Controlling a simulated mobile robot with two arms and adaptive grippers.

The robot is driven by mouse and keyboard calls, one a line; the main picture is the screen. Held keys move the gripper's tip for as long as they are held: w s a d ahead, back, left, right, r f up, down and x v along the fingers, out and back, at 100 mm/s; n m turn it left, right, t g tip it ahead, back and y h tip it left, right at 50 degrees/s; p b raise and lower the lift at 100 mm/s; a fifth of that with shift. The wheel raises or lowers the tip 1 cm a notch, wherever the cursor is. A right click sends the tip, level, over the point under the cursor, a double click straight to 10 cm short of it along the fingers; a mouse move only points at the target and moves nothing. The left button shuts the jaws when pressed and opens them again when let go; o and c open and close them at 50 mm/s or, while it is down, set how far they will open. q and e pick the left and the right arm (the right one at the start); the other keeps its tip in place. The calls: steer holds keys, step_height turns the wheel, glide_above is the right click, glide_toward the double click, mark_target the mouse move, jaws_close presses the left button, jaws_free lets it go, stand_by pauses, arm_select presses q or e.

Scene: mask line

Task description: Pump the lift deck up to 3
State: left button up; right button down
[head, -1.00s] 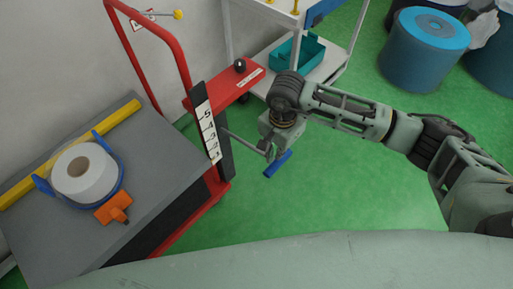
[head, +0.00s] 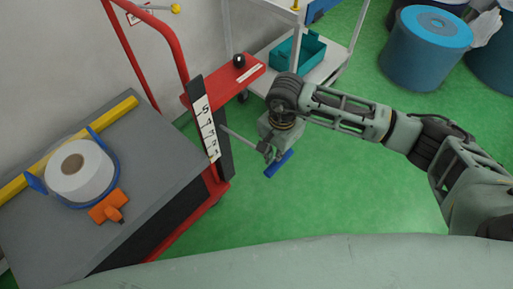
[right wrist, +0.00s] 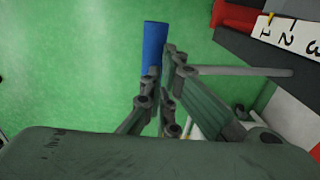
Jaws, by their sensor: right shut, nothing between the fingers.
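The lift deck (head: 150,140) is a grey platform on a red-framed cart at the left of the head view. A white strip (head: 207,125) with black numbers stands at its right corner. In the right wrist view the strip (right wrist: 289,35) shows 1, 2 and 3, with a small yellow mark near the 1. A grey pump lever (head: 238,138) runs from the cart to a blue grip (head: 279,164). My right gripper (head: 270,153) is shut and empty, right at the blue grip (right wrist: 155,48); whether it touches is unclear. My left gripper is out of view.
On the deck a white roll (head: 90,178) sits in a blue cradle beside an orange part (head: 107,207) and a yellow bar (head: 70,150). A shelf with a teal bin (head: 312,50) and blue drums (head: 425,50) stand behind. Green floor is clear around the gripper.

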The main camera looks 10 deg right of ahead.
steer(key=shift+w+f+b, duration=0.1)
steer(key=shift+f+b, duration=2.2)
steer(key=shift+f, duration=0.4)
steer(key=shift+a+f+b, duration=0.15)
steer(key=shift+f+b, duration=0.15)
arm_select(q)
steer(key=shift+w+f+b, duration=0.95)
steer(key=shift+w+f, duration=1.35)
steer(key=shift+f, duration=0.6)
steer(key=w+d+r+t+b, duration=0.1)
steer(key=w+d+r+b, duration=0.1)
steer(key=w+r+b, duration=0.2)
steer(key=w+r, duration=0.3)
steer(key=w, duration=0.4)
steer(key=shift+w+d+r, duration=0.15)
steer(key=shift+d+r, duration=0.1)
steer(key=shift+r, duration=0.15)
arm_select(e)
step_height(320, 180, down, 6)
steer(key=shift+w, duration=0.15)
steer(key=shift+a+f, duration=0.1)
